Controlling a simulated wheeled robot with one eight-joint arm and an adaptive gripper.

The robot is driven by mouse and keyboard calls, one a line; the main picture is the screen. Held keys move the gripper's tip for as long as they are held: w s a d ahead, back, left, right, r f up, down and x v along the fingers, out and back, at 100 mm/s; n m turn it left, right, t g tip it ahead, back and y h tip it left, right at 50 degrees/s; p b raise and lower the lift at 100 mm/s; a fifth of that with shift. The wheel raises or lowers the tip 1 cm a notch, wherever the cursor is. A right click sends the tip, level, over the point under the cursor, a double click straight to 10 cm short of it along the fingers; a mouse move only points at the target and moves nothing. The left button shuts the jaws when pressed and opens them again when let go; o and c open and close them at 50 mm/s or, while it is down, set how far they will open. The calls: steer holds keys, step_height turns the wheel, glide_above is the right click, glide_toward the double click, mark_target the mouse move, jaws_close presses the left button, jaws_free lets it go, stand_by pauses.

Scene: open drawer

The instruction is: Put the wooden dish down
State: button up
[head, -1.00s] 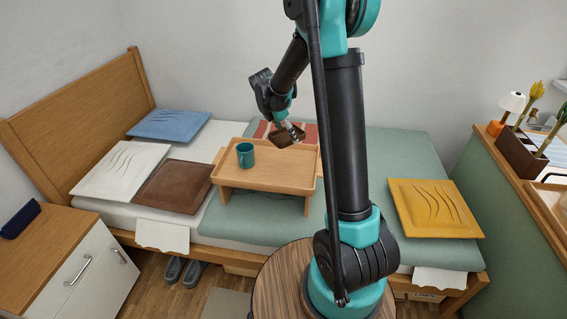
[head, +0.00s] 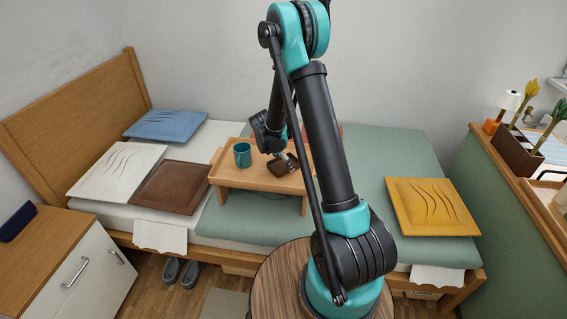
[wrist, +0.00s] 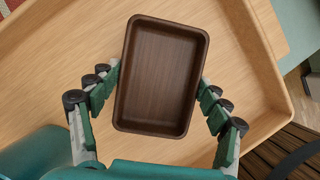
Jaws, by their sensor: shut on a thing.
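The wooden dish (wrist: 158,75) is a dark brown rectangular dish with a low rim, and it is empty. My gripper (wrist: 157,90) is shut on it, with one finger on each long side. In the head view the dish (head: 279,168) is over the right part of the wooden bed tray (head: 240,178), low and close to its surface. I cannot tell whether the dish touches the tray. My gripper (head: 288,158) comes down to it from behind, partly hidden by my arm.
A teal mug (head: 242,155) stands on the tray left of the dish; part of it shows in the wrist view (wrist: 35,152). The tray stands on the bed among cushions, with a brown one (head: 172,187) to its left. A yellow cushion (head: 432,206) lies far right.

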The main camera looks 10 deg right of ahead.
steer(key=shift+f, duration=0.2)
steer(key=o, duration=1.2)
steer(key=v, duration=1.2)
steer(key=s+d+r+m+y, duration=0.1)
steer(key=s+d+r+m, duration=0.2)
steer(key=s+m, duration=0.35)
steer(key=s+d+r+m+y, duration=0.1)
steer(key=s+d+r+m, duration=0.1)
steer(key=s+d+m, duration=0.45)
steer(key=shift+s+a+f+m+t+y, duration=0.2)
steer(key=shift+s+f+m+t+y, duration=0.15)
steer(key=shift+s+m, duration=1.85)
steer(key=shift+s+a+f+m+t+y, duration=0.3)
steer(key=shift+s+m, duration=0.95)
steer(key=shift+s, duration=1.7)
steer(key=shift+s+a+f+m+t+y, duration=0.1)
steer(key=shift+s+f+m+t+y, duration=0.3)
steer(key=shift+s+m, duration=1.8)
